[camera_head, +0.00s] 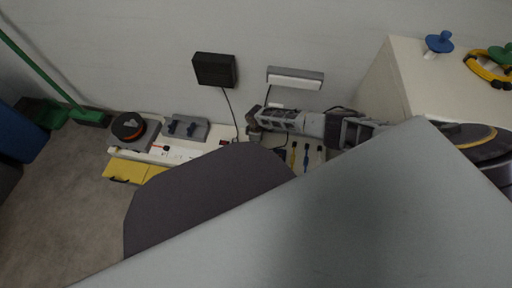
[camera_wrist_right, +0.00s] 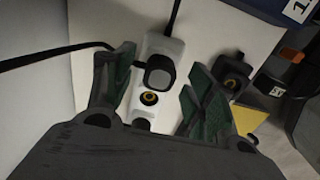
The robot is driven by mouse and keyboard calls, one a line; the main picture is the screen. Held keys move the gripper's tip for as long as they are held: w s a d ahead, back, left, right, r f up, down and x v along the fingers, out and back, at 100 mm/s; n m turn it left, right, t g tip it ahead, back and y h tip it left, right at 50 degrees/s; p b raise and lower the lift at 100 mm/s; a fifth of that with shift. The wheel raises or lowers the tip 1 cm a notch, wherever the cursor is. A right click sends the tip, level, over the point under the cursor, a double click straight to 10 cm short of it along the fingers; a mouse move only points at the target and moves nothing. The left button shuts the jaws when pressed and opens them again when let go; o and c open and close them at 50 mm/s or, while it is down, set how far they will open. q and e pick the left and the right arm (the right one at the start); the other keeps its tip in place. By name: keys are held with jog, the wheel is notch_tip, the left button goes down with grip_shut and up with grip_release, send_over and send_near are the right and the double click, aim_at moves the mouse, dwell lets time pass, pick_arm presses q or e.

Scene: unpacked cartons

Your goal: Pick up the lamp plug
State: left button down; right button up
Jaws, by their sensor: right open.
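In the right wrist view, a dark plug-like block (camera_wrist_right: 159,72) with a grey face sits on a white power strip (camera_wrist_right: 165,47). I cannot tell for sure that it is the lamp plug. A gold-ringed socket (camera_wrist_right: 149,98) shows on the strip just below it. My right gripper (camera_wrist_right: 160,62) is open, its green-padded fingers on either side of the strip and block. Whether they touch is unclear. In the head view the right gripper (camera_head: 254,124) is over the bench by the wall, hiding what is under it. My left gripper is not in view.
A black box (camera_head: 214,69) on the wall has a cable hanging down. A white-and-grey bar (camera_head: 295,79) is beside it. A dark socketed block (camera_wrist_right: 233,72) stands right of the gripper. A black cable (camera_wrist_right: 50,56) enters from the left. A white cabinet (camera_head: 430,90) stands at right.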

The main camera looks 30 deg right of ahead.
jog(key=shift+f, duration=0.35)
dwell(0.3)
jog(key=c, duration=1.2)
